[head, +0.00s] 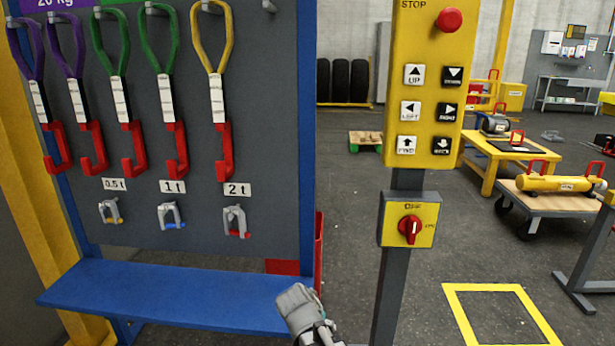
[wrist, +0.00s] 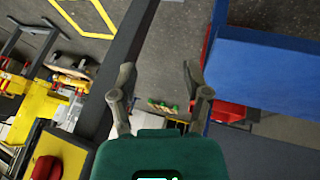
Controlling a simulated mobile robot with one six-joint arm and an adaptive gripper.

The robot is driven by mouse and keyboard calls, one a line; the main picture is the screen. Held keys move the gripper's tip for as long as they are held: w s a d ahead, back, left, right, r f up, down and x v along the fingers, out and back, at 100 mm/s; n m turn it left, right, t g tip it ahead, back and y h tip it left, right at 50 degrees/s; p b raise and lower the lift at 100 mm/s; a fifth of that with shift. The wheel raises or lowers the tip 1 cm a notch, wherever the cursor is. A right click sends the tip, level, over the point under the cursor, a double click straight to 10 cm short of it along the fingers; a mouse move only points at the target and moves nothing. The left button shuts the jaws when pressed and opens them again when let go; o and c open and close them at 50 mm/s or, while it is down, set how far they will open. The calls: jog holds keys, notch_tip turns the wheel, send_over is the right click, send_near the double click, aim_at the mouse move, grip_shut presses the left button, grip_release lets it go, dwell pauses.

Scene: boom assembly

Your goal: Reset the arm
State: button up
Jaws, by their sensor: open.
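My gripper (wrist: 160,80) is open in the wrist view, its two grey fingers spread apart with nothing between them. Part of my arm shows at the bottom middle of the head view, beside the right end of the blue shelf (head: 170,297) and left of the control post; the fingertips cannot be made out there. The yellow button panel (head: 427,130) and the yellow switch box (head: 410,219) with a red knob are on the post, apart from my arm. The blue shelf also shows at the right of the wrist view (wrist: 265,70).
A grey board (head: 270,130) holds several slings with red hooks (head: 226,152) and shackles (head: 235,221) above the shelf. A red bin (head: 318,250) stands behind the board. A yellow floor square (head: 458,310) is empty.

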jog(key=s+d+f+n+g+y, duration=0.1)
jog(key=s+d+g+y, duration=0.1)
jog(key=s+d, duration=0.35)
jog(key=s+d+f+g+y, duration=0.2)
jog(key=d, duration=0.6)
notch_tip(320, 180, up, 31)
jog(key=p, duration=3)
jog(key=shift+w+a, duration=0.15)
jog(key=shift+a, duration=0.1)
jog(key=shift+f, duration=0.1)
